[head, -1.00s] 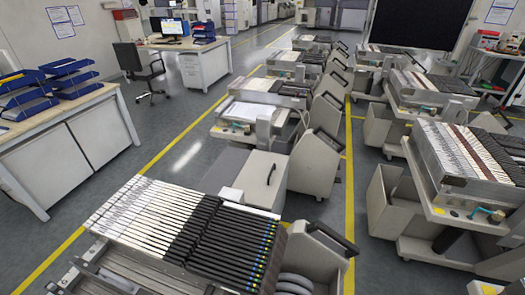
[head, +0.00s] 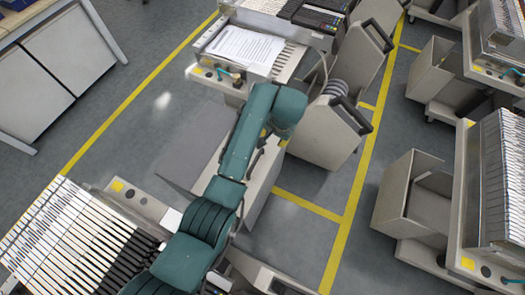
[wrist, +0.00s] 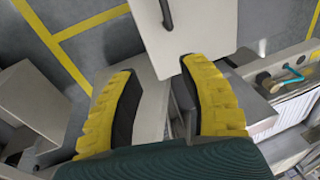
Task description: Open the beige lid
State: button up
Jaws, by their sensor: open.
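The beige lid (wrist: 205,28) is a flat pale panel with a dark bar handle (wrist: 167,14) at the top of the wrist view. In the head view, my arm crosses the box carrying the lid (head: 262,178) and hides the handle. My gripper (wrist: 157,68) has two yellow-backed, dark-padded fingers spread wide apart. It is open, with nothing between the pads. The fingertips point at the panel's lower edge, below the handle; I cannot tell whether they touch it. Whether the lid is raised is unclear.
A feeder trolley with paper (head: 240,47) stands just behind the box. A trolley of feeders (head: 65,235) is at the front left. Trolley bodies with dark handles (head: 330,125) stand to the right.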

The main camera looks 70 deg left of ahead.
jog(key=shift+g+h, duration=0.6)
jog(key=s+f+b, duration=0.2)
jog(key=f, duration=0.4)
jog(key=s+a+f+b, duration=0.1)
jog(key=s+f+b, duration=0.1)
jog(key=f, duration=0.4)
jog(key=s+a+f+b, duration=0.1)
jog(key=f+b, duration=0.2)
jog(key=f, duration=0.3)
jog(key=shift+s+a, duration=0.25)
jog(key=shift+s, duration=0.15)
grip_shut()
jog(key=shift+d+f, duration=0.1)
jog(key=shift+f, duration=0.05)
